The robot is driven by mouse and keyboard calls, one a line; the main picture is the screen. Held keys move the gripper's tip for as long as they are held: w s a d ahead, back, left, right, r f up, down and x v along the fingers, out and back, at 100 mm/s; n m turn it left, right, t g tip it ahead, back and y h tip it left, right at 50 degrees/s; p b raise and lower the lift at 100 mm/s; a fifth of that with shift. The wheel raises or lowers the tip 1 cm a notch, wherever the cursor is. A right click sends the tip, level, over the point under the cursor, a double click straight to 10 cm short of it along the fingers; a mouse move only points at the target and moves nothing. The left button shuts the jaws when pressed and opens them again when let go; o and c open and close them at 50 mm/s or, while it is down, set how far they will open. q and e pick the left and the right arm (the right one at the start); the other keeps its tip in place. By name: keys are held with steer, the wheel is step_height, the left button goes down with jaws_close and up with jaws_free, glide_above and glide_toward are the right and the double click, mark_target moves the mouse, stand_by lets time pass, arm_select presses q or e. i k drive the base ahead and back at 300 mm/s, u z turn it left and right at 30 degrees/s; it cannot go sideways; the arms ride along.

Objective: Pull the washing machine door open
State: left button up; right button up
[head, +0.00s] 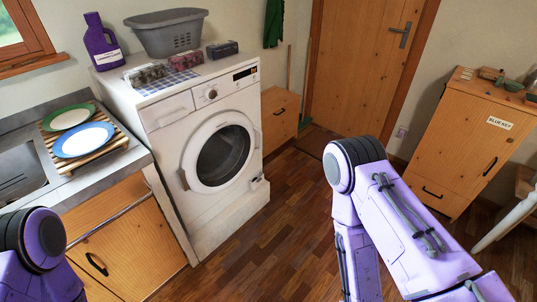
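A white washing machine (184,206) stands against the wall left of the middle in the head view. Its round door (195,154) has a white ring and a dark glass (223,156). The door looks closed. A grey handle piece (183,179) shows at the left edge of the ring. My purple left arm shows only at the lower left corner, and its gripper is out of view. My purple right arm reaches in at the lower right, bent downward, and its gripper is out of view too. Neither arm touches the machine.
On the machine stand a grey basket (168,34), a purple detergent bottle (102,42) and small boxes (222,49). A counter with a sink and two plates (84,140) adjoins its left side. A wooden cabinet (463,142) stands right. The wooden floor (262,245) before the machine is clear.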

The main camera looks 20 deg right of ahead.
mark_target(189, 177)
steer(key=z, duration=1)
steer(key=i, duration=1.4)
steer(key=u, duration=0.25)
